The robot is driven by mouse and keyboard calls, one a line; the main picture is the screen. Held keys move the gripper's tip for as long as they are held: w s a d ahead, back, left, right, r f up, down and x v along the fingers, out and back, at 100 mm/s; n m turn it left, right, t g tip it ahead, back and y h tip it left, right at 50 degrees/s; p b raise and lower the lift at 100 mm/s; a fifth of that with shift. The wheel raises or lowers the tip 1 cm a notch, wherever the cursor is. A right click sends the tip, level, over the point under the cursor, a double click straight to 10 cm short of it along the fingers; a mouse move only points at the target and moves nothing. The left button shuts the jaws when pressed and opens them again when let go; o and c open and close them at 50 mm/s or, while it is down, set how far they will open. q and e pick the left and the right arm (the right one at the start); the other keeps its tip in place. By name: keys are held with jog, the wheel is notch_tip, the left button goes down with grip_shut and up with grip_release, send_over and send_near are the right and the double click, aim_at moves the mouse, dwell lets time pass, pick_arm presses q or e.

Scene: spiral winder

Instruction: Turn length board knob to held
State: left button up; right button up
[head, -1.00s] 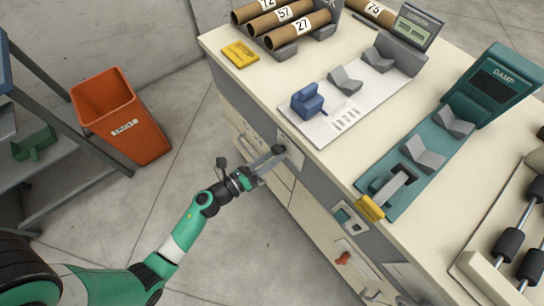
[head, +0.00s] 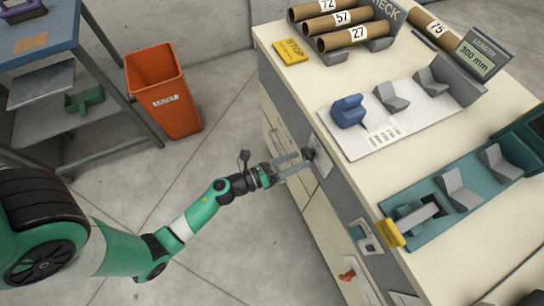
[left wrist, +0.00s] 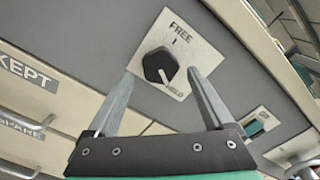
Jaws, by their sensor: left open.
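The length board knob (left wrist: 156,66) is dark and six-sided, on a light plate (left wrist: 190,50) marked FREE and HELD. Its pale pointer line is toward the HELD mark. In the head view the knob (head: 308,154) is on the counter's side below the length board (head: 400,105). My left gripper (left wrist: 160,78) is open, with one fingertip on each side of the knob. I see a gap on both sides, more clearly on the right. The left gripper (head: 298,163) reaches the knob in the head view. The length display (head: 475,55) reads 300 mm. My right gripper is not in view.
Drawers with bar handles (left wrist: 35,122), one labelled KEPT, are left of the knob in the wrist view. An orange bin (head: 165,95) stands on open floor.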

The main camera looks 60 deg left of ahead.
pick_arm(q)
jog(key=s+p, duration=0.1)
jog(key=s, duration=0.9)
jog(key=shift+a+p, duration=0.2)
jog(key=shift+p, duration=0.15)
